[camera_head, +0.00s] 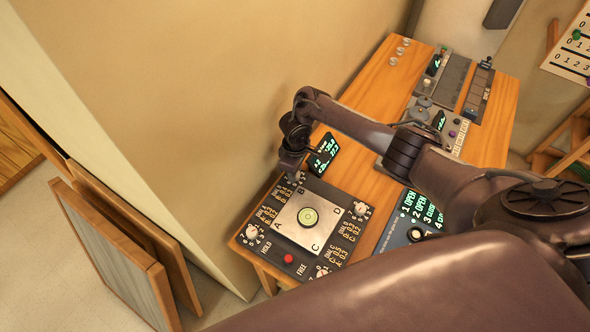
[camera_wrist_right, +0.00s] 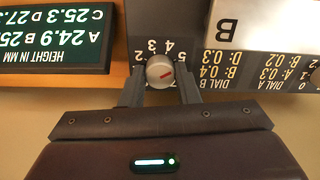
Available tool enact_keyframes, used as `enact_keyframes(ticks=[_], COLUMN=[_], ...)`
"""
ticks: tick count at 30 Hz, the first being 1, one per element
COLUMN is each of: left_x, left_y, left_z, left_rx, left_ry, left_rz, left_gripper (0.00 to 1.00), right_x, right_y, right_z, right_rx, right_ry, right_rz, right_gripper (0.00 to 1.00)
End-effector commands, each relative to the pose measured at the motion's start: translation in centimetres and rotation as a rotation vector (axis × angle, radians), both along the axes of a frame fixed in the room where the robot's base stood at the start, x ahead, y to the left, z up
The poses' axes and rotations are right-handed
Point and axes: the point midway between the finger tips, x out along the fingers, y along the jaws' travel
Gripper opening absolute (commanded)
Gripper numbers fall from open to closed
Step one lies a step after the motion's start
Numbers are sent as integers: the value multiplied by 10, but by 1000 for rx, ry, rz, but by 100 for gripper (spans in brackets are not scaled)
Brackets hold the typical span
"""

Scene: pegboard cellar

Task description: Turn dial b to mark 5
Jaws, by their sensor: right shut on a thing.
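Dial b (camera_wrist_right: 160,71) is a small round grey knob with a red pointer line, set on a dark panel in the right wrist view. The numbers 2, 3, 4 and 5 show upside down around it. The red line points right and slightly up, on the side of the 5. My right gripper (camera_wrist_right: 161,92) has its two fingers on either side of the knob, shut on it. In the head view my right gripper (camera_head: 291,168) is at the far corner of the plate, hiding most of dial b. My left gripper is not in view.
A silver plate (camera_head: 290,226) marked A to D carries a round green level (camera_head: 308,217). A height display (camera_head: 323,154) stands close beside my right gripper. A red button (camera_head: 288,258) and other dials (camera_head: 361,208) surround the plate. The wall is close at left.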

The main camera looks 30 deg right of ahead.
Motion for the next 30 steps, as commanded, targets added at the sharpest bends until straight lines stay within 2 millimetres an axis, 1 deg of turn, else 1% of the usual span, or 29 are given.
enact_keyframes(ticks=[9,10,14,15,24,26,30], left_x=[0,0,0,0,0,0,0], left_y=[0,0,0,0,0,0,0], left_z=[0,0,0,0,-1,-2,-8], left_rx=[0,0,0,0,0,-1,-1], left_ry=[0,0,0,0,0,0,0], left_rz=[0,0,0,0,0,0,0], left_gripper=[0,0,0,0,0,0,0], right_x=[2,2,2,1,1,2,2], right_y=[0,0,0,0,0,0,-1], right_z=[2,2,1,1,3,8,29], right_rx=[1,1,1,1,1,2,0], right_ry=[-5,-5,-4,-4,-3,-4,-7], right_rz=[-2,-2,-2,-1,0,-2,1], right_gripper=[6,31,48,50,50,50,50])
